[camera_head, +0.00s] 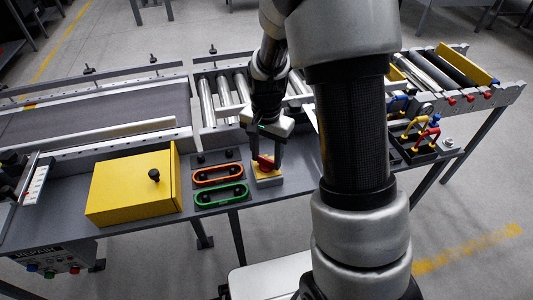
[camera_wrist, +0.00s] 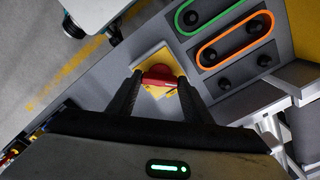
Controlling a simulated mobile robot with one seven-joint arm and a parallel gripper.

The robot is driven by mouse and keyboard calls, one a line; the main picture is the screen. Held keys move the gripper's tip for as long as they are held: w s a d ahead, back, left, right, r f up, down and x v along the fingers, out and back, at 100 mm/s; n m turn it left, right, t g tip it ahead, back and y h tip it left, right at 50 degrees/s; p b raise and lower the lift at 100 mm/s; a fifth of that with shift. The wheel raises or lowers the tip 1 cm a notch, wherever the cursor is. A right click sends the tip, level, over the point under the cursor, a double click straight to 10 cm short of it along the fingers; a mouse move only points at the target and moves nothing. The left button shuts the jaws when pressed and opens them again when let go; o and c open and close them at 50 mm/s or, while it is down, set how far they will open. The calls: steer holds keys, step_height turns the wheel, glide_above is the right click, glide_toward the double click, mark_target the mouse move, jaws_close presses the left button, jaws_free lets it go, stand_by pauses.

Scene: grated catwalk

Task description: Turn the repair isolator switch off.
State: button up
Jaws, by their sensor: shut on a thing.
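The isolator switch is a red knob (camera_head: 266,162) on a yellow plate with a grey base (camera_head: 267,180), on the grey bench ledge near the middle of the head view. My gripper (camera_head: 267,158) points down over it, with one finger on each side of the red knob, shut on it. In the wrist view the red knob (camera_wrist: 160,76) sits between the two dark fingertips, above the yellow plate (camera_wrist: 150,56). The fingers hide part of the knob, and any markings for its position cannot be read.
A yellow box (camera_head: 132,188) stands farther left. A rack with yellow, red and blue padlocks (camera_head: 420,135) is at the right. Conveyor rollers (camera_head: 207,100) run behind.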

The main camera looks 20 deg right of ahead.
mark_target(266, 159)
steer(key=n, duration=0.4)
steer(key=shift+r+n+p, duration=0.1)
steer(key=shift+n+p, duration=0.2)
steer(key=shift+p, duration=0.1)
steer(key=shift+n+p, duration=0.35)
steer(key=shift+n, duration=1.55)
steer(key=o, duration=1.1)
steer(key=shift+c, duration=0.2)
step_height(266, 159, up, 17)
steer(key=p, duration=0.3)
steer(key=shift+r+p, duration=0.15)
steer(key=shift+p, duration=0.2)
